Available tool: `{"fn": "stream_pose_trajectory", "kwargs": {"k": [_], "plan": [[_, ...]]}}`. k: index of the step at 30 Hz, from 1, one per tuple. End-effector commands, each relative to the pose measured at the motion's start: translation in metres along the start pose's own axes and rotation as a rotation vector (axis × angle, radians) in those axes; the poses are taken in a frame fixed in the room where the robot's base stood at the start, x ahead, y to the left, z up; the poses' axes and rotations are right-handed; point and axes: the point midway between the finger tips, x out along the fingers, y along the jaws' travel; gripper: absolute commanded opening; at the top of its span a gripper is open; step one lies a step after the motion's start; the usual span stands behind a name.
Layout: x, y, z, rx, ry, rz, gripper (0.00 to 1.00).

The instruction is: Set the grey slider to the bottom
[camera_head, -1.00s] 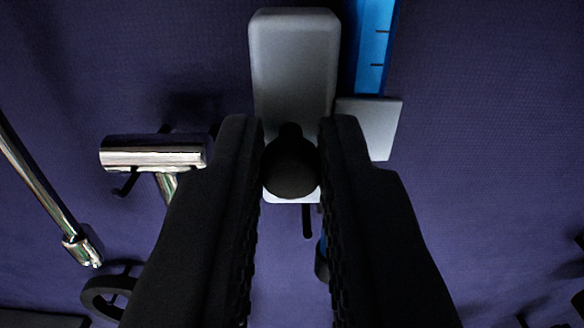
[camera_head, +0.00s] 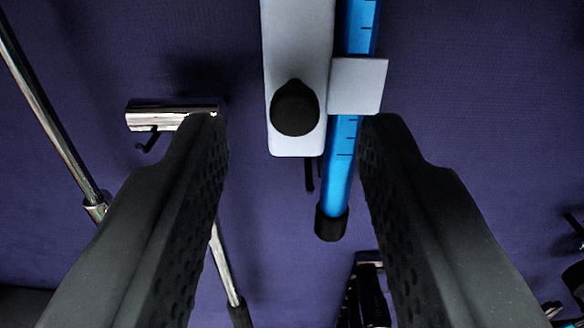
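The grey slider (camera_head: 297,55) is a long light-grey block with a round black knob (camera_head: 295,108) near its lower end. A grey square tab (camera_head: 357,86) on its right side sits across a blue rail (camera_head: 342,160) with dark tick marks. The rail ends below in a black cap (camera_head: 331,224), and a stretch of bare blue shows between tab and cap. My gripper (camera_head: 293,125) is open, its two black fingers wide apart on either side of the knob and the rail. Neither finger appears to touch the knob.
A chrome hammer-like tool (camera_head: 172,116) hangs on the purple wall (camera_head: 480,90) at left, beside a long chrome bar (camera_head: 48,115). Dark tools (camera_head: 366,290) hang below the rail, and others sit at the lower right edge.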

Motion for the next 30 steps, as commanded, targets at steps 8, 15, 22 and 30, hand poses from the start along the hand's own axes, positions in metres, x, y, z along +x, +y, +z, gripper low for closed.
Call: {"fn": "stream_pose_trajectory", "kwargs": {"k": [8, 15, 22, 30], "plan": [[-0.035, 0.001, 0.001, -0.001, -0.001, 0.001, 0.36], [-0.065, 0.001, 0.002, -0.001, -0.003, 0.001, 0.36], [-0.093, 0.000, 0.001, -0.001, -0.001, 0.001, 0.36], [-0.112, 0.000, 0.000, -0.001, 0.001, 0.000, 0.36]]}}
